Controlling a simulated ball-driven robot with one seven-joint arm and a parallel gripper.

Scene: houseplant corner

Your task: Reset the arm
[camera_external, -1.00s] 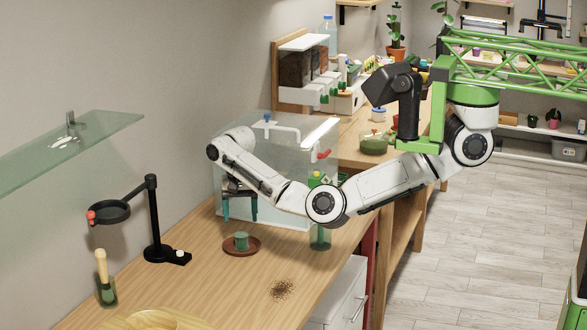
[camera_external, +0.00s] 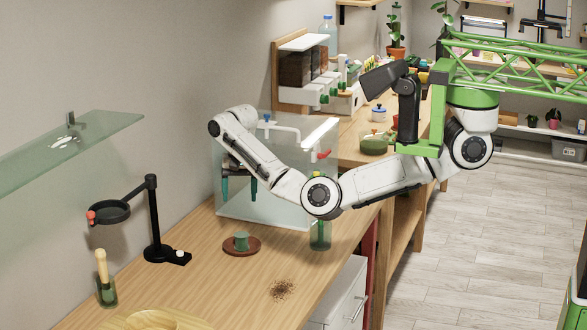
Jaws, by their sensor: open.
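My white arm (camera_external: 385,180) reaches left from the green truss over the wooden bench. My gripper (camera_external: 239,190) hangs down from the wrist, with its two teal fingers apart and nothing seen between them. It shows against the clear glass tank (camera_external: 285,205); I cannot tell whether it is inside, above or in front of it. The forearm partly hides the gripper and the tank.
A small green pot on a brown saucer (camera_external: 256,249) stands in front of the tank. A black stand with a ring (camera_external: 154,220) is at the left. A green bottle (camera_external: 320,238) stands below my elbow. Dark crumbs (camera_external: 282,290) lie on the bench (camera_external: 215,290).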

